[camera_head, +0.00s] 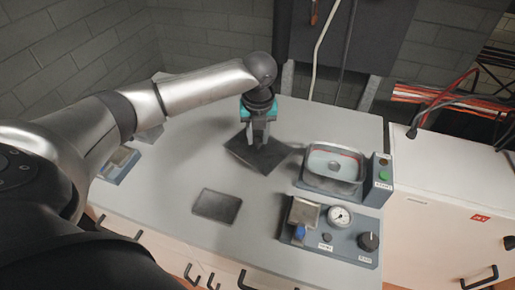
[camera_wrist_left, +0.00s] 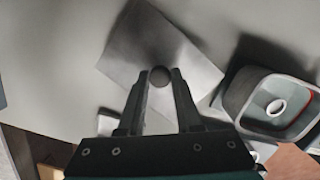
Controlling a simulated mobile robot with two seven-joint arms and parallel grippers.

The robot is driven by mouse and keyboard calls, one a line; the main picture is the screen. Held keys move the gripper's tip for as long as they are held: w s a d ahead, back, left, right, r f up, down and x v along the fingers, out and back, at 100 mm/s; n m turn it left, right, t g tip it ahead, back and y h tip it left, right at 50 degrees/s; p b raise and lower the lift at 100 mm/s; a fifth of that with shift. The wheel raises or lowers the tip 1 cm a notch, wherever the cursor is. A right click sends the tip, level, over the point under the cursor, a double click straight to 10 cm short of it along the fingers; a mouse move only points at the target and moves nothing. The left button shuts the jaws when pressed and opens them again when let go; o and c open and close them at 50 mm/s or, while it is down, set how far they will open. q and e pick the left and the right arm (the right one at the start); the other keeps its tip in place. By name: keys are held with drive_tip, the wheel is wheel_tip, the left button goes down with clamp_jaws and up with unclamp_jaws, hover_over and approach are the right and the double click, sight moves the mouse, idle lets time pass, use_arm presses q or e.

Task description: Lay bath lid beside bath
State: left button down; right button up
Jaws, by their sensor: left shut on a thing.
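The bath (camera_head: 308,180) is a grey box with an open basin at the right of the bench; it also shows in the wrist view (camera_wrist_left: 234,98), uncovered, with a pale ring inside. The bath lid (camera_head: 256,156) is a thin dark square plate left of the bath, slightly tilted in the head view. My left gripper (camera_head: 259,143) is above the lid, shut on its round knob (camera_wrist_left: 160,76). The lid also shows in the wrist view (camera_wrist_left: 190,62). I cannot tell whether its lower edge touches the bench. My right gripper is not in view.
A flat dark pad (camera_head: 217,206) lies on the bench (camera_head: 190,165) in front of the lid. A device with a gauge and a black knob (camera_head: 368,241) stands in front of the bath. A small blue-grey unit (camera_head: 122,163) sits at the left. Bench around the lid's left is clear.

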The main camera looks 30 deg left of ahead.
sight(258, 145)
use_arm(q)
wheel_tip(258, 145, down, 4)
drive_tip(key=shift+f+b, duration=0.25)
drive_tip(key=shift+b, duration=0.15)
drive_tip(key=shift+r, duration=0.1)
drive_tip(key=c, duration=0.6)
unclamp_jaws()
wheel_tip(258, 145, up, 12)
drive_tip(key=s+d+p, duration=0.1)
drive_tip(key=p, duration=0.1)
drive_tip(key=shift+s, duration=0.25)
